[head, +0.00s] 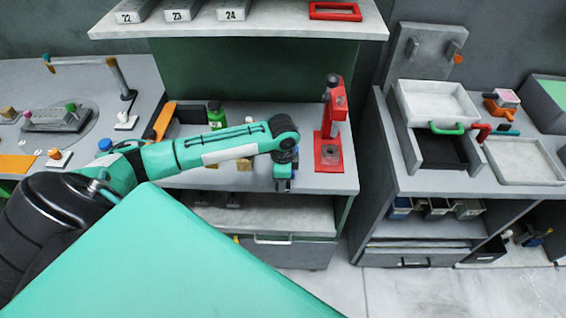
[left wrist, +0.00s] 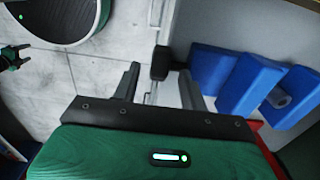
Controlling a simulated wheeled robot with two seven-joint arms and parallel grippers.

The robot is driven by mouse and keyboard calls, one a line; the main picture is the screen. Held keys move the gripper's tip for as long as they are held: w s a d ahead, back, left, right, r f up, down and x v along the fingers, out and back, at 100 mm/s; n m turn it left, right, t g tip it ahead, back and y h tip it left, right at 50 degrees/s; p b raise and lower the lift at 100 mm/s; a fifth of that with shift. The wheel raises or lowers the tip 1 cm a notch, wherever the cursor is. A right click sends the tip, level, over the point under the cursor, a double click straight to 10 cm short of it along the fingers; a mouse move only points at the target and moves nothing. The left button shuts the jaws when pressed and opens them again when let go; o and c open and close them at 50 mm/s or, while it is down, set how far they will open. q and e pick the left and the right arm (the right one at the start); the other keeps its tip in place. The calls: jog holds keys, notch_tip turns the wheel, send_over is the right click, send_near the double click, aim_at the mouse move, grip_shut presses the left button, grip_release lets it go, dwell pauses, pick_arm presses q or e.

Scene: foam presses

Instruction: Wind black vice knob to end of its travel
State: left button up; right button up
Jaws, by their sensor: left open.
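In the left wrist view a blue vice (left wrist: 212,70) stands at the right, with a black knob (left wrist: 162,62) on its near side. My left gripper (left wrist: 159,88) is open. Its two grey fingers point toward the knob, which shows between and just beyond their tips; I cannot tell if they touch it.
A red press (head: 330,130) stands on the grey bench (head: 345,182), right of my left gripper. A green bottle (head: 216,115) stands behind my arm. A shelf (head: 270,27) hangs above. A drawer unit (head: 291,240) is under the bench.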

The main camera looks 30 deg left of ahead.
pick_arm(q)
jog(key=shift+f, duration=1.15)
grip_shut()
jog(key=shift+a, duration=0.1)
